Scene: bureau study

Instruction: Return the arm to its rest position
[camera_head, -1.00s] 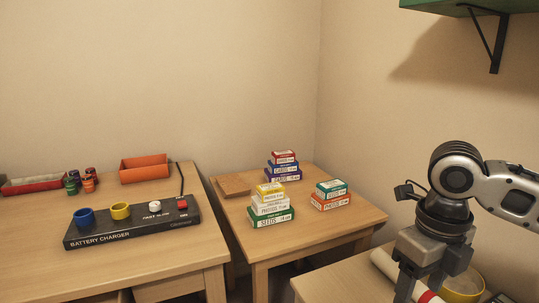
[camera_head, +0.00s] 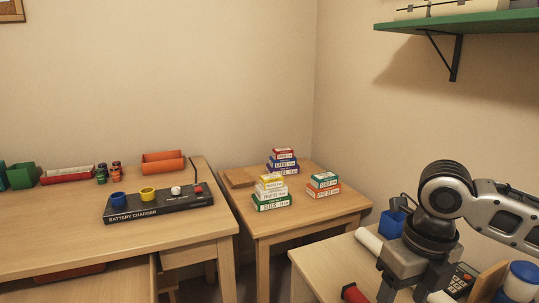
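My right arm comes in from the right edge. Its gripper (camera_head: 402,293) points down over the right-hand table (camera_head: 330,270), near the bottom edge of the view. Its two fingers stand apart with nothing seen between them. The tips are close to or past the bottom edge. My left arm and gripper are not in view.
Around the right gripper are a white roll (camera_head: 369,239), a blue cup (camera_head: 391,224), a red-ended item (camera_head: 354,293), a dark remote-like device (camera_head: 461,280) and a blue-lidded jar (camera_head: 522,280). Stacked boxes (camera_head: 271,201) stand on the middle table. A battery charger (camera_head: 160,206) lies left. A green shelf (camera_head: 470,23) hangs above.

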